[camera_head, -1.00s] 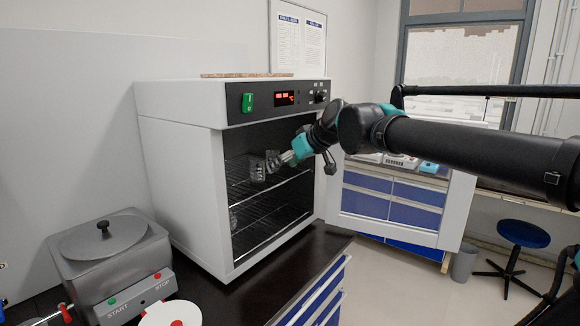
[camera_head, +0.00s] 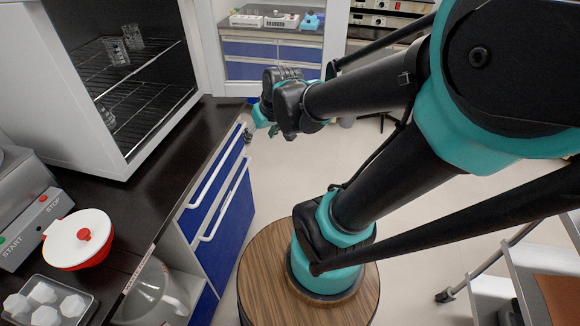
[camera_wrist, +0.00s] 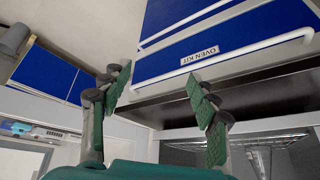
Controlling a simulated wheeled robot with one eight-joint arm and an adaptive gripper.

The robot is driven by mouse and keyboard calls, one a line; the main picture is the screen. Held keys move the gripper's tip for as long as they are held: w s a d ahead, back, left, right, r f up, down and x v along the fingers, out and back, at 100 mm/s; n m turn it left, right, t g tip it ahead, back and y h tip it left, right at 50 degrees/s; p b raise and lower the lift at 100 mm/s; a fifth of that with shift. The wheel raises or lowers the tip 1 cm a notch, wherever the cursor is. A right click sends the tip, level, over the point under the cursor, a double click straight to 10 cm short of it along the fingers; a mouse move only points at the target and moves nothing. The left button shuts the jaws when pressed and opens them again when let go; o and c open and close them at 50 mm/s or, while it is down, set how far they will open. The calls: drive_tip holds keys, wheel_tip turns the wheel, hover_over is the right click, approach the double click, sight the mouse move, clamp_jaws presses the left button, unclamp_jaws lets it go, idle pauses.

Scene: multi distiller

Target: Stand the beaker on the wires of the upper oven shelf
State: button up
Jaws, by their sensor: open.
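Two clear glass vessels stand upright on the wires of the upper oven shelf (camera_head: 105,73): a nearer glass beaker (camera_head: 116,51) and another glass vessel (camera_head: 132,37) close behind it to the right. I cannot tell for sure which one is the task's beaker. My gripper (camera_head: 251,134) is outside the oven, to its right, over the floor by the blue drawers. In the wrist view my gripper (camera_wrist: 158,78) has its green-padded fingers spread apart with nothing between them. The oven's wire shelf (camera_wrist: 290,137) shows at the lower right there.
Another glass piece (camera_head: 105,117) is on the lower shelf. The open oven (camera_head: 135,150) stands on a dark bench (camera_head: 165,195). Blue drawers (camera_head: 222,215) are below.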

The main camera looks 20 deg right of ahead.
drive_tip(key=s+d+f+m+g+h, duration=0.1)
drive_tip(key=s+d+f+m+h, duration=0.1)
drive_tip(key=s+d+f, duration=0.4)
drive_tip(key=shift+s+d+f+m, duration=0.4)
drive_tip(key=shift+s+f, duration=0.5)
drive_tip(key=shift+s, duration=0.35)
drive_tip(key=shift+c, duration=0.3)
